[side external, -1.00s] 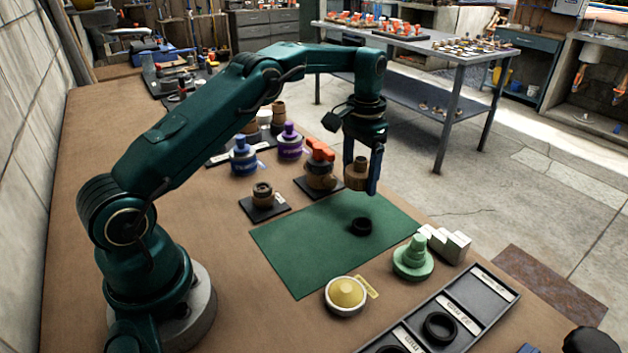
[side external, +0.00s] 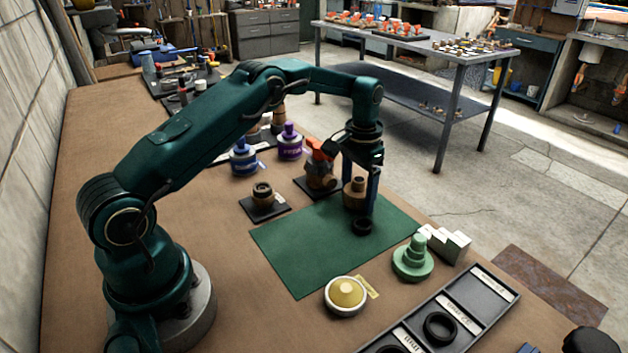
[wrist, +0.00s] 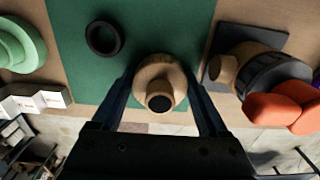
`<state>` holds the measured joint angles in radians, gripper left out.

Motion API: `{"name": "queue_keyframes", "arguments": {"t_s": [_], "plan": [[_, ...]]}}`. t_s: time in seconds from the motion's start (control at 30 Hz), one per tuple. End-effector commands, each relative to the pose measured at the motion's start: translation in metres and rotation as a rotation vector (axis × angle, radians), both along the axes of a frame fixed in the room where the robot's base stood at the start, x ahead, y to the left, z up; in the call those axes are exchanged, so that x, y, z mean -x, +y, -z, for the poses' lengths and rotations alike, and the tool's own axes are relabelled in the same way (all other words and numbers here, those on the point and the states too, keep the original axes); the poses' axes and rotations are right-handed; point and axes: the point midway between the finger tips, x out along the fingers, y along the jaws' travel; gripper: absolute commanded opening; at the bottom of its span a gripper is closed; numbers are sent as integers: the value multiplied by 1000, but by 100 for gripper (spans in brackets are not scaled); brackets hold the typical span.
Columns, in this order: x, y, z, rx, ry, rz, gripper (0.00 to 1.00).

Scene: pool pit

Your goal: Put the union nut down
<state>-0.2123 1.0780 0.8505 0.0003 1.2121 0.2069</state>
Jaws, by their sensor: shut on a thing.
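The union nut, a tan-brown stepped ring (side external: 355,194), is held between the fingers of my gripper (side external: 361,200). In the wrist view the nut (wrist: 160,84) sits between both dark fingers, with its dark bore facing the camera. It is upright, low over the far edge of the green mat (side external: 315,250). I cannot tell whether its underside touches the mat. A black ring (side external: 362,226) lies on the mat just in front of the nut, and it also shows at the upper left in the wrist view (wrist: 103,38).
An orange-handled valve (side external: 320,170) stands close behind the nut on a dark pad. A mint-green stepped piece (side external: 413,260), white blocks (side external: 447,243) and a yellow dome in a white ring (side external: 346,294) stand around the mat. A dark tray (side external: 395,338) is at front. The mat's left part is clear.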

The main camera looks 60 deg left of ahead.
Motion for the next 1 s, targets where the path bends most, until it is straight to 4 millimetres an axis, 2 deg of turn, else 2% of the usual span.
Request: {"name": "queue_keyframes", "arguments": {"t_s": [0.13,0.17,0.2,0.73,0.87,1.0], "plan": [[0,0,3,0,1,0,15],[0,0,3,0,1,0,89],[0,0,3,0,2,0,100],[0,-2,2,4,3,0,100],[-1,-2,-14,3,-1,0,100],[-1,-1,-42,1,-4,1,100]]}}
